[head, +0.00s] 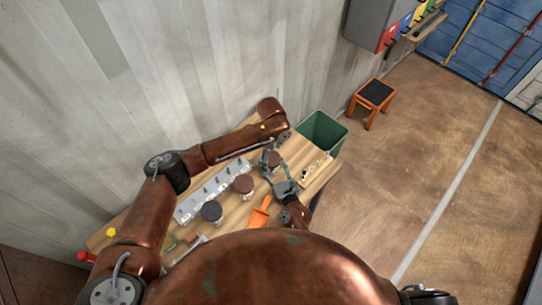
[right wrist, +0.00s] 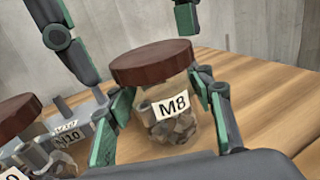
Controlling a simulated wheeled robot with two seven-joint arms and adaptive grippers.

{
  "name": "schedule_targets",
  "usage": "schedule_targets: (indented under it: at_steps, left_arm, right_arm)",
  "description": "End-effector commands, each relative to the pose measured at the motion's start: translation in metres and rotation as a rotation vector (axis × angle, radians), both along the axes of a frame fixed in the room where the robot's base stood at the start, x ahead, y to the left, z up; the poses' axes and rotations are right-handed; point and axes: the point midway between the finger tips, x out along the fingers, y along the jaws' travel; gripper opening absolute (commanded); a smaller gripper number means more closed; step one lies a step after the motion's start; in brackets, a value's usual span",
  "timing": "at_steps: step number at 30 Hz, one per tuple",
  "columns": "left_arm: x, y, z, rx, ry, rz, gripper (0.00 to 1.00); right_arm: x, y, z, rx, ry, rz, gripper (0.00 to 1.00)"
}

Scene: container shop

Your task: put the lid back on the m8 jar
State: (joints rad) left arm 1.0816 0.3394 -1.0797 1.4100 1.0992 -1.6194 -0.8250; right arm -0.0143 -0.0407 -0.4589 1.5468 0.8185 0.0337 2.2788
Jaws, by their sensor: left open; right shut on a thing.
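The M8 jar (right wrist: 178,124) is clear glass with a white label and metal parts inside. It stands upright on the wooden table. A brown lid (right wrist: 152,62) lies on its mouth; I cannot tell whether it is fully seated. In the head view the lid (head: 274,159) shows between my grippers. My right gripper (head: 279,174) is shut around the jar's body, with a finger on each side in the right wrist view. My left gripper (head: 268,154) is open above the lid, its fingers apart on either side and clear of it in the right wrist view.
A second brown-lidded jar (head: 243,184) and a dark-lidded jar (head: 212,211) stand to the left. Behind them is a grey rack (head: 190,207). An orange object (head: 259,214) lies near the front. A green bin (head: 335,131) stands at the table's right end. The wall is close behind.

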Motion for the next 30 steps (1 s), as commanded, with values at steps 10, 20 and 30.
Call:
schedule_targets:
  at_steps: [10, 20, 30]
  left_arm:
    - [0.001, 0.0, 0.064, -0.002, -0.004, -0.001, 0.78]
    - [0.001, 0.0, 0.111, 0.001, -0.001, 0.0, 0.78]
    - [0.001, 0.0, 0.117, 0.0, -0.001, 0.0, 0.78]
  right_arm:
    - [0.0, 0.0, 0.0, 0.0, -0.001, 0.0, 0.0]
    - [0.0, 0.0, 0.0, 0.0, -0.001, 0.0, 0.0]
    - [0.0, 0.0, 0.0, 0.0, -0.001, 0.0, 0.0]
